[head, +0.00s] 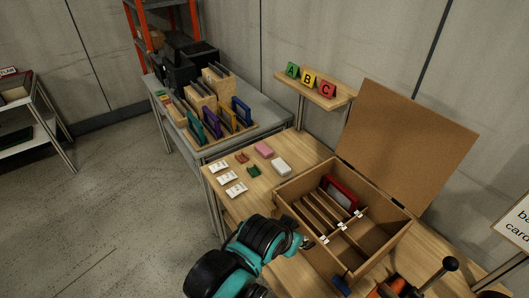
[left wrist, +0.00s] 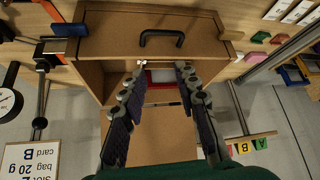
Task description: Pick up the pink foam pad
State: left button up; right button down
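The pink foam pad (head: 264,150) lies flat on the light wooden table, beside a white block (head: 281,167) and near small red and green pieces. It also shows in the left wrist view (left wrist: 279,39) near the upper right edge. My left gripper (head: 306,243) is at the front of the open wooden box, well apart from the pad. In the left wrist view my left gripper (left wrist: 160,72) has its two fingers spread with nothing held, with the box behind them. My right gripper is not seen.
The wooden box (head: 385,250) stands open with its lid (head: 412,140) raised, holding dividers and a red-framed item. White cards (head: 227,178) lie left of the pad. A shelf with A, B, C signs (head: 318,92) stands behind. A grey table (head: 265,122) carries file racks.

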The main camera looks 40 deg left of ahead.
aim_at(261, 148)
jog(key=i+j, duration=0.15)
jog(key=j, duration=0.25)
jog(key=i+j, duration=0.1)
jog(key=j, duration=0.25)
jog(key=i+j, duration=0.15)
jog(key=j, duration=0.25)
jog(key=i+j, duration=0.1)
jog(key=j, duration=0.3)
jog(key=i+j, duration=0.1)
jog(key=j, duration=0.25)
jog(key=i+j+u, duration=0.1)
jog(key=j, duration=0.3)
jog(key=i, duration=0.05)
